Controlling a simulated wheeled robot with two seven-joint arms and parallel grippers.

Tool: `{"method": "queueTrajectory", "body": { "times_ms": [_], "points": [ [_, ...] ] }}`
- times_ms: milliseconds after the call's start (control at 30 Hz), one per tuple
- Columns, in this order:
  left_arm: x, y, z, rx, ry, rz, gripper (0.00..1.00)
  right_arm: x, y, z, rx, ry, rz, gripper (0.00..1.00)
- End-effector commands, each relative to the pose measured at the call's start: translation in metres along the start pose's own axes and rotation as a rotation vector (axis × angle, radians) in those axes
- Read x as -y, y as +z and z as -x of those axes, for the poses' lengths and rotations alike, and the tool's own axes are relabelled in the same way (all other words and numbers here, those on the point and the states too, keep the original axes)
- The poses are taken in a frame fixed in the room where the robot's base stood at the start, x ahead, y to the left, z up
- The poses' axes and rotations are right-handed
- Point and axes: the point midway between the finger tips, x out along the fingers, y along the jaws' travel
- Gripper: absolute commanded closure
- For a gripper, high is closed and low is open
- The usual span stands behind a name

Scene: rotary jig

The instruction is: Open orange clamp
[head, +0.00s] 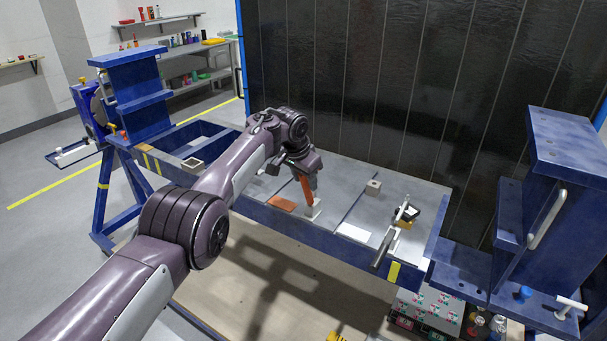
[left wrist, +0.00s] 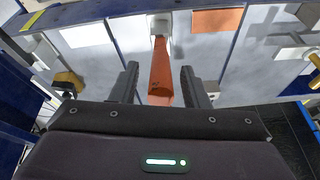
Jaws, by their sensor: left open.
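The orange clamp (left wrist: 161,75) is an orange handle on a pale base. In the left wrist view it lies between the two fingers of my left gripper (left wrist: 160,82), which are open with a gap on each side of it. In the head view the orange handle (head: 306,190) stands up from a white base (head: 313,210) on the jig's grey plate, and my left gripper (head: 308,178) is over its top, partly hiding it. My right gripper is not in view.
A flat orange plate (head: 281,203) lies left of the clamp. A toggle clamp with a black and yellow part (head: 405,218) and a grey block (head: 373,187) are to the right. The blue jig frame (head: 300,230) edges the plate, with tall blue end posts (head: 565,170).

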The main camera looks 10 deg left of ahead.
Motion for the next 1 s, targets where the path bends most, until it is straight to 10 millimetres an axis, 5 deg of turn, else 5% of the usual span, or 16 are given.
{"method": "queueTrajectory", "body": {
  "times_ms": [533, 1000],
  "points": [
    [0.000, -0.001, 0.068, -0.002, 0.000, -0.001, 0.59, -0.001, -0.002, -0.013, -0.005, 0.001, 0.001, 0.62],
    [0.000, -0.001, 0.076, 0.000, -0.001, -0.001, 0.59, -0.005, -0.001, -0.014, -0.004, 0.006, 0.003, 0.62]
  ]
}}
